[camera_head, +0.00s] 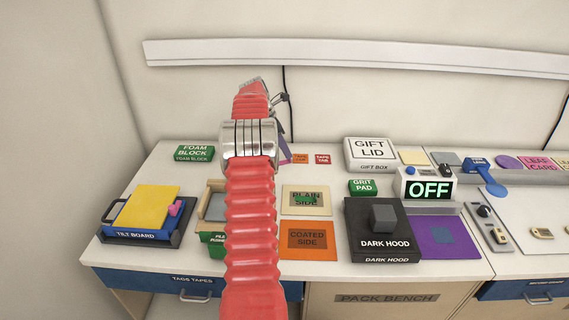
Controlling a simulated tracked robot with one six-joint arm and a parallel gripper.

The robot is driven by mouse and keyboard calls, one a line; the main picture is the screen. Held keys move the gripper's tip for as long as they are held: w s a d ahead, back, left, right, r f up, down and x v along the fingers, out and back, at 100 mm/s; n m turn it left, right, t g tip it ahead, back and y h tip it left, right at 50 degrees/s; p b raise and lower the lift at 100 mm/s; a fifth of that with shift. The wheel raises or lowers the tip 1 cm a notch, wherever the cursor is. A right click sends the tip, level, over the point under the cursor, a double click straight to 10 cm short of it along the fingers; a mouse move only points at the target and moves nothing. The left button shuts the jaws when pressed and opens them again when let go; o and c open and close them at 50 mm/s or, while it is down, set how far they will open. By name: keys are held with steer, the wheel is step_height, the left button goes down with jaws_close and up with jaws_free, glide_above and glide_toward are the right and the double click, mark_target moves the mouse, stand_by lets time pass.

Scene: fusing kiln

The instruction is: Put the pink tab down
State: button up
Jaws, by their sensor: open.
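A small pink tab (175,208) rests at the right side of the yellow sheet (146,207) on the blue tilt board (136,236), at the left of the bench. My red ribbed arm rises through the middle of the picture. My gripper (281,98) shows only as a small dark part beside the arm's far end, high and to the right of the tab. It is open, well apart from the tab, and I see nothing in it. A pink and purple strip (285,152) is partly hidden behind the arm.
Bare bench lies behind the tilt board.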

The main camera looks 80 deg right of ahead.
mark_target(287, 162)
steer(key=shift+x, duration=2.25)
steer(key=shift+w+d+r, duration=0.1)
steer(key=shift+d, duration=0.05)
jaws_close()
